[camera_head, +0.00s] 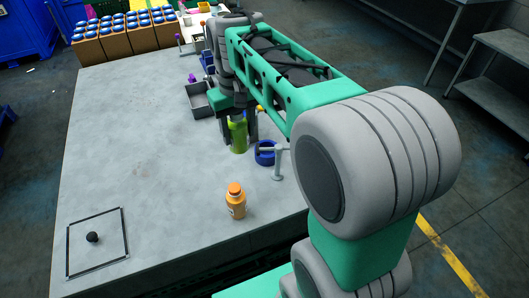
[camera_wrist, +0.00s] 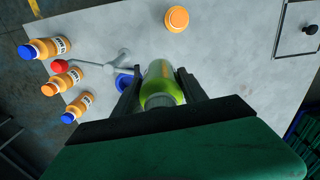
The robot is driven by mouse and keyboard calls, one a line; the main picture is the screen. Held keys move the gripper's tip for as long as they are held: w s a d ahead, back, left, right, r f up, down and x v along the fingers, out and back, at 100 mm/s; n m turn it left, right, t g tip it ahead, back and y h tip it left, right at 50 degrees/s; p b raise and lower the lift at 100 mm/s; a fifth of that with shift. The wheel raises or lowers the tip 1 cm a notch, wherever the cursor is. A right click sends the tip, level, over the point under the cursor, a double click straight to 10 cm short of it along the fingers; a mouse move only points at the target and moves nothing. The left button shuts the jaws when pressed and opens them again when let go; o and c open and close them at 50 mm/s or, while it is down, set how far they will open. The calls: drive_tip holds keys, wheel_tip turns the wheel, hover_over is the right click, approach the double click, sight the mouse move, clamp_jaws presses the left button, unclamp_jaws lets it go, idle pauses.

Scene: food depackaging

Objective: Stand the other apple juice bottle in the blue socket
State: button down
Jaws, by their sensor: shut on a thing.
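A green bottle (camera_head: 239,138), which I take to be the apple juice, is upright between the fingers of my gripper (camera_head: 238,127). My gripper is shut on it, and the fingers hide part of its sides. In the wrist view the green bottle (camera_wrist: 160,78) sits between the two dark fingers of my gripper (camera_wrist: 160,84). The blue socket (camera_head: 265,157) is on the table, just right of the bottle and apart from it. In the wrist view the blue socket (camera_wrist: 123,81) is partly hidden behind the left finger. I cannot tell whether the bottle's base touches the table.
A grey T-handled fixture (camera_head: 278,160) stands beside the socket. An orange bottle (camera_head: 236,203) stands nearer the front. A grey tray (camera_head: 199,101) and cartons (camera_head: 115,45) are farther back. The table's left side is mostly clear.

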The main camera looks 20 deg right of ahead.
drive_tip(key=w+a+f+n+b, duration=0.25)
drive_tip(key=w+n+b, duration=0.4)
drive_tip(key=w, duration=0.55)
drive_tip(key=shift+m, duration=0.45)
drive_tip(key=s+d+f, duration=0.1)
drive_tip(key=d+f, duration=0.2)
drive_tip(key=d, duration=0.1)
drive_tip(key=s+d+f, duration=0.2)
drive_tip(key=d+f, duration=0.2)
drive_tip(key=d, duration=0.1)
drive_tip(key=s+d+f, duration=0.1)
drive_tip(key=d+f, duration=0.3)
drive_tip(key=d, duration=0.1)
drive_tip(key=shift+s+p, duration=0.15)
drive_tip(key=shift+p, duration=0.2)
drive_tip(key=shift+s+a+f, duration=0.1)
drive_tip(key=shift+s+f, duration=0.05)
drive_tip(key=shift+f, duration=0.5)
drive_tip(key=shift+s+a+f, duration=0.1)
drive_tip(key=shift+s+f, duration=0.05)
drive_tip(key=shift+f, duration=0.65)
drive_tip(key=shift+w+d+f, duration=0.1)
drive_tip(key=shift+f, duration=0.05)
drive_tip(key=c, duration=0.6)
unclamp_jaws()
drive_tip(key=shift+c, duration=0.2)
